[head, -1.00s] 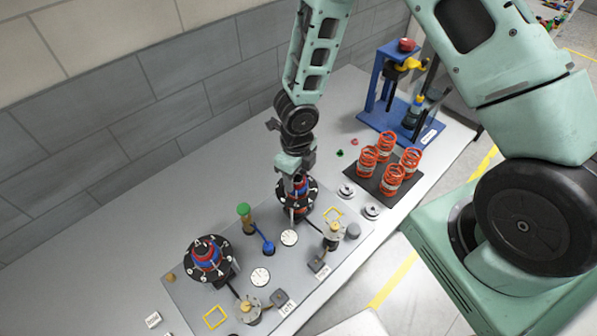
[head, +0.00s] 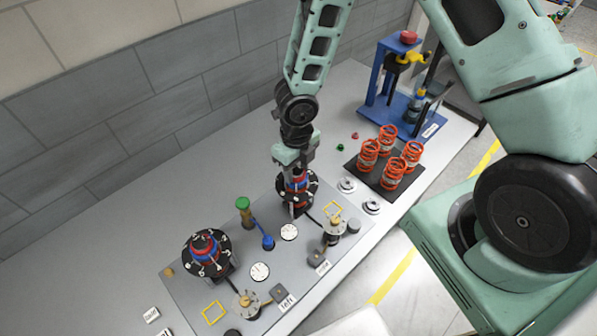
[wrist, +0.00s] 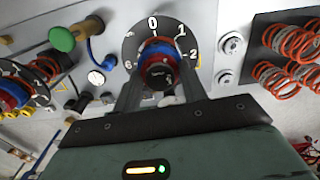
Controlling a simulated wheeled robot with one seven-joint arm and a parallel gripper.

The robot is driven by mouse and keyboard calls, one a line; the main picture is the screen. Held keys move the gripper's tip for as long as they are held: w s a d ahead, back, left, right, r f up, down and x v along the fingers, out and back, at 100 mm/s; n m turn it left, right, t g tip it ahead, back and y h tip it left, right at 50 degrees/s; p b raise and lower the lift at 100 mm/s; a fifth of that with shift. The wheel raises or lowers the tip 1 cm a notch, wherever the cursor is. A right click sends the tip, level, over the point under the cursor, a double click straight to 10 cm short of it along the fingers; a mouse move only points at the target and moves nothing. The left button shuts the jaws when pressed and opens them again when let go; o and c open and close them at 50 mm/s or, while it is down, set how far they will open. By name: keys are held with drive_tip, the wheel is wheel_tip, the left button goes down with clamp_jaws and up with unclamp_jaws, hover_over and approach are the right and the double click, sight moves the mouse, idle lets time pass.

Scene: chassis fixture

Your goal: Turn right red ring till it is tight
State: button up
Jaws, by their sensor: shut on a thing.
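The right dial post (head: 297,190) carries a black disc with white numbers and a stack of red and blue rings. My gripper (wrist: 160,80) comes down on it from above. Its two fingers stand on either side of the stack, shut on the right red ring (wrist: 158,63). The blue ring (wrist: 155,52) shows beside it in the wrist view. The black numbered disc (wrist: 140,35) has its 0 at the top of the wrist view. The fingers hide part of the rings, and how tight the ring is cannot be seen.
A similar left dial post (head: 207,252) stands on the same grey plate (head: 185,290). A green-topped knob (head: 243,204) and a blue lever (head: 267,242) are between them. Orange springs (head: 393,172) on a black mat and a blue press stand (head: 405,125) are to the right.

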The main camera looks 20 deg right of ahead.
drive_tip(key=m+b, duration=0.1)
drive_tip(key=m, duration=0.5)
drive_tip(key=shift+f+m+b, duration=0.1)
drive_tip(key=shift+m+b, duration=0.25)
drive_tip(key=shift+m, duration=0.05)
drive_tip(key=m+b, duration=0.1)
drive_tip(key=m, duration=0.5)
drive_tip(key=o, duration=0.7)
wheel_tip(320, 180, up, 5)
drive_tip(key=p, duration=0.4)
wheel_tip(320, 180, up, 2)
drive_tip(key=shift+r, duration=0.15)
